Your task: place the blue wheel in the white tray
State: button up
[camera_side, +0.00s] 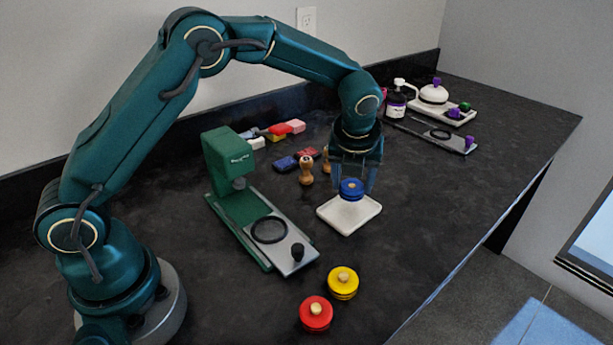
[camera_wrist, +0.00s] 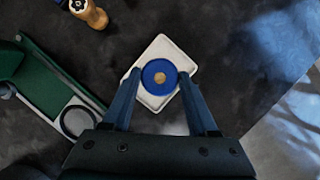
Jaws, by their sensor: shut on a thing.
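The blue wheel (camera_side: 351,188) is round with a small tan knob on top. My gripper (camera_side: 355,182) is shut on it, with one finger on each side. The white tray (camera_side: 348,217) is a shallow square dish directly below the wheel. In the wrist view the wheel (camera_wrist: 160,77) sits between my fingertips (camera_wrist: 159,82) and appears over the middle of the tray (camera_wrist: 160,47). I cannot tell for sure whether the wheel touches the tray floor.
A green press (camera_side: 237,180) with a grey plate stands left of the tray. A yellow wheel (camera_side: 343,287) and a red wheel (camera_side: 316,318) lie in front. Wooden-handled stamps (camera_side: 306,171) and coloured blocks lie behind. The counter right of the tray is clear up to its edge.

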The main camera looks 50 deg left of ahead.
aim_at(351, 191)
jog(key=shift+f, duration=1.95)
jog(key=o, duration=1.3)
jog(key=shift+f, duration=0.1)
jog(key=shift+o, duration=0.2)
jog(key=v, duration=1.2)
jog(key=s+a+r+n+h, duration=0.25)
jog(key=s+r+n, duration=0.35)
jog(key=s+n, duration=0.55)
jog(key=s+f+n+t, duration=0.2)
jog(key=s+n, duration=0.6)
jog(key=n, duration=0.9)
jog(key=shift+s+a+f, duration=0.4)
jog(key=shift+a, duration=0.1)
